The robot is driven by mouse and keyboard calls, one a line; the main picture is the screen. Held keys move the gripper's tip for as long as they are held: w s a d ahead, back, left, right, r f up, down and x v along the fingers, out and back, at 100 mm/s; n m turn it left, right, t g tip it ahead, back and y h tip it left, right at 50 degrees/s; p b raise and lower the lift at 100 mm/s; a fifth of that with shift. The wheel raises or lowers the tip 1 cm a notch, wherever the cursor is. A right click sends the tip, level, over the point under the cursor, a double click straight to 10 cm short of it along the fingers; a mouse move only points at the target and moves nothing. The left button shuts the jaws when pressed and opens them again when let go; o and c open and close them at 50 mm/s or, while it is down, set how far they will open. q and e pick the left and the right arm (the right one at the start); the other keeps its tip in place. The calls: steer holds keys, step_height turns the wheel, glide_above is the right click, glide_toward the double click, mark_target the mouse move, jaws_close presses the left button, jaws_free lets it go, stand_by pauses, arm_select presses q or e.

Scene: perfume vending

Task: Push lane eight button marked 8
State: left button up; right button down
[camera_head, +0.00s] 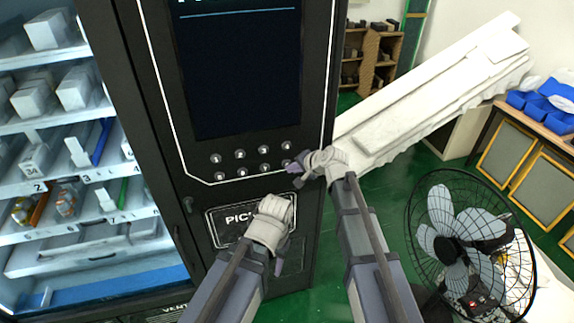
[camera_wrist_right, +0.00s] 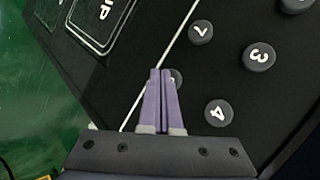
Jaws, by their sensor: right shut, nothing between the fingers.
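The button panel (camera_head: 200,168) on the black vending machine has two rows of round buttons. In the right wrist view the 7 button (camera_wrist_right: 200,32), the 3 button (camera_wrist_right: 260,56) and the 4 button (camera_wrist_right: 218,113) show. Button 8 (camera_wrist_right: 178,76), beside 7 in the same row, is mostly hidden behind my fingertips and its digit is not readable. My right gripper (camera_wrist_right: 160,71) is shut and empty, its purple tips over this button; contact cannot be told. The right gripper (camera_head: 296,175) also shows at the panel's lower right. My left gripper (camera_head: 279,266) hangs low before the machine, its jaws unclear.
The pick-up flap (camera_head: 228,226) lies below the buttons. Lit shelves (camera_head: 80,175) with goods stand at left.

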steer(key=shift+w+a, duration=0.15)
steer(key=shift+w, duration=0.25)
stand_by(0.5)
steer(key=shift+s, duration=0.1)
steer(key=shift+s+d, duration=0.25)
steer(key=shift+s, duration=0.45)
steer(key=shift+s, duration=0.1)
steer(key=s, duration=0.1)
steer(key=s+d, duration=0.1)
steer(key=s, duration=0.2)
steer(key=shift+s+d, duration=0.3)
stand_by(0.8)
